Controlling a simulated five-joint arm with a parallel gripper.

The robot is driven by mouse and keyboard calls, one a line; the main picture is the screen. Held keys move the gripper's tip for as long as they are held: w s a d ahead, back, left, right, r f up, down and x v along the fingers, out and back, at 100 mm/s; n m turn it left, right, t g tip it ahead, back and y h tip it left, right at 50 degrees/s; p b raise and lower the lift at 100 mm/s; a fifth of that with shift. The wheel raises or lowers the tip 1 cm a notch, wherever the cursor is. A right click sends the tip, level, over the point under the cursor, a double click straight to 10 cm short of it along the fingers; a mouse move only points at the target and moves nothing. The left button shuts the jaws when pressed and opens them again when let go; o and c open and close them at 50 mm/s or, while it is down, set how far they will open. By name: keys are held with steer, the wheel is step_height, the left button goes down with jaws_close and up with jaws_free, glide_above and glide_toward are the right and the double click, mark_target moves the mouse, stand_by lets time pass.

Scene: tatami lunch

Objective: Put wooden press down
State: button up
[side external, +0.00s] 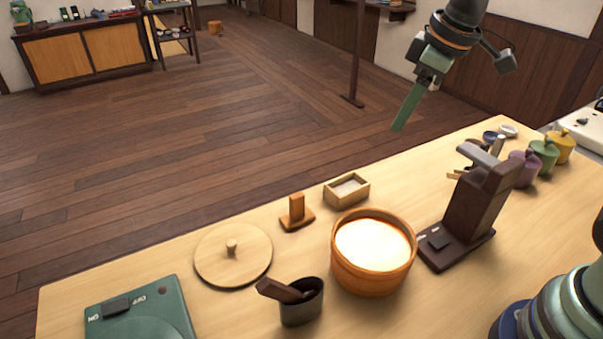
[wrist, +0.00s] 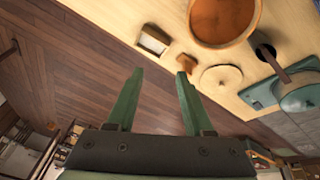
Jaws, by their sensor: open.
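The wooden press (side external: 297,213), a small brown block with an upright handle on a flat base, stands on the table between the round lid and the small wooden box. It also shows in the wrist view (wrist: 186,63), just beyond the tip of the right finger and partly hidden by it. My gripper (side external: 399,126) is raised high, near the table's far edge, well apart from the press. In the wrist view my gripper (wrist: 160,72) has its two green fingers spread wide with nothing between them.
A wooden tub (side external: 373,283) with white contents stands near the press. A wooden box (side external: 346,202), a round lid (side external: 233,272), a dark cup (side external: 301,312) and a green scale (side external: 142,327) surround it. A tall dark device (side external: 476,205) and several coloured lidded pots stand at right.

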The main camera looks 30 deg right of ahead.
steer(key=s+d+f+m+t, duration=0.1)
steer(key=s+d+m, duration=0.3)
steer(key=s+m, duration=0.2)
steer(key=shift+s+d+f+t, duration=0.3)
steer(key=shift+s+t, duration=0.1)
steer(key=shift+s, duration=0.45)
